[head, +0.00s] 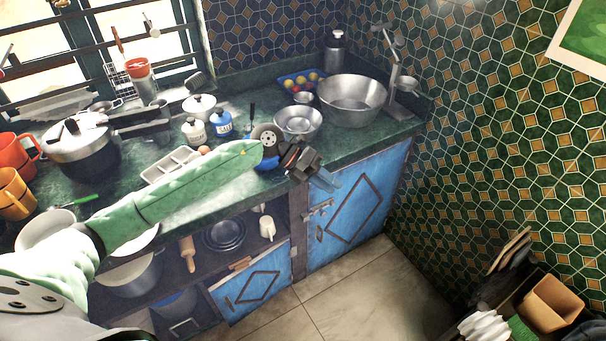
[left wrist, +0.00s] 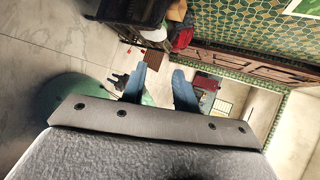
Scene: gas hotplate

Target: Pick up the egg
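A small brown rounded thing that looks like the egg (head: 204,150) sits on the green counter at the right end of a pale compartment tray (head: 158,177). My left forearm passes in front and may hide part of it. My left gripper (head: 325,181) is beyond the counter's front edge, to the right of the egg and apart from it. In the left wrist view my left gripper (left wrist: 158,90) shows two blue-grey fingers spread apart with nothing between them. The egg is not visible in that view. My right gripper is not in view.
Salt and pepper-like jars, white (head: 194,132) and blue (head: 221,122), stand behind the egg. Metal bowls (head: 352,98) and a blue tray of coloured balls (head: 287,79) are at the back right. A pressure cooker (head: 82,150) stands left. Open floor (head: 365,285) lies before the blue cabinets.

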